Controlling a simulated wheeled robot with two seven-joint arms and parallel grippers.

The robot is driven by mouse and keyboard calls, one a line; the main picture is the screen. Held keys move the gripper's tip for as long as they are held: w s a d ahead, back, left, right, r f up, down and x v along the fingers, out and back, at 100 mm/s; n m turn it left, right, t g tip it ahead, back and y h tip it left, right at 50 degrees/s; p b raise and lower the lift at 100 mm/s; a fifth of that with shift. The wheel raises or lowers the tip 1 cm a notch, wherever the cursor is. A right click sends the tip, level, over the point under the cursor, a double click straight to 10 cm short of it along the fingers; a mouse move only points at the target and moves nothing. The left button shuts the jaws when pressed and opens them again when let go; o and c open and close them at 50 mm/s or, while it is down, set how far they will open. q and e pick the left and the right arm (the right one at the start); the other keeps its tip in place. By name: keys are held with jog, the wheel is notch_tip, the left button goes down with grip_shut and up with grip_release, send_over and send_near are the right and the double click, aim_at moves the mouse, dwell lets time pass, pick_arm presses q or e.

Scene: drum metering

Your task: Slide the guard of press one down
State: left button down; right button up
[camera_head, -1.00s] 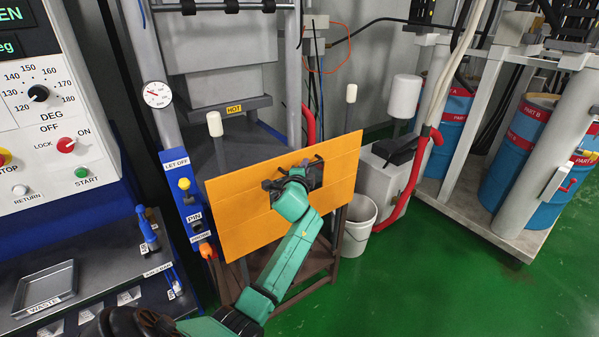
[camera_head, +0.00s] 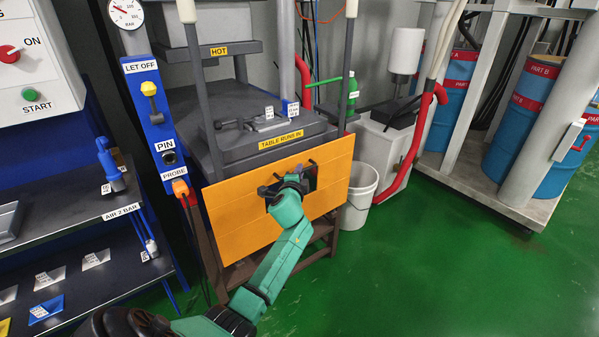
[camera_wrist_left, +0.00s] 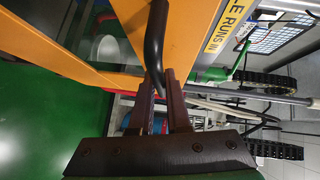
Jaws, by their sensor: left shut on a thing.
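The guard (camera_head: 235,222) of the press is an orange panel low in front of the press. Its top edge is below the press table (camera_head: 215,148), which is labelled TABLE RUNS IN. My left gripper (camera_head: 292,184) is at the upper right part of the panel's front face, shut on its dark handle. In the left wrist view the curved black handle (camera_wrist_left: 154,45) runs down between the two fingers of the gripper (camera_wrist_left: 163,85). The orange guard (camera_wrist_left: 50,38) is beside it there. The fingers partly hide the handle. My right gripper is not in view.
White-capped posts (camera_head: 351,60) rise on both sides of the press. A blue control post (camera_head: 160,120) with a yellow knob and an orange probe stands left. A white bucket (camera_head: 357,205) is close to the guard's right edge. Green floor (camera_head: 440,265) is clear at lower right.

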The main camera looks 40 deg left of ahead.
pick_arm(q)
jog(key=shift+d+f, duration=0.1)
jog(key=shift+f, duration=0.35)
jog(key=c, duration=0.9)
grip_release()
jog(key=shift+r, duration=0.2)
jog(key=shift+s, duration=0.2)
jog(key=p+v, duration=0.2)
jog(key=v, duration=1.2)
jog(key=shift+f, duration=0.1)
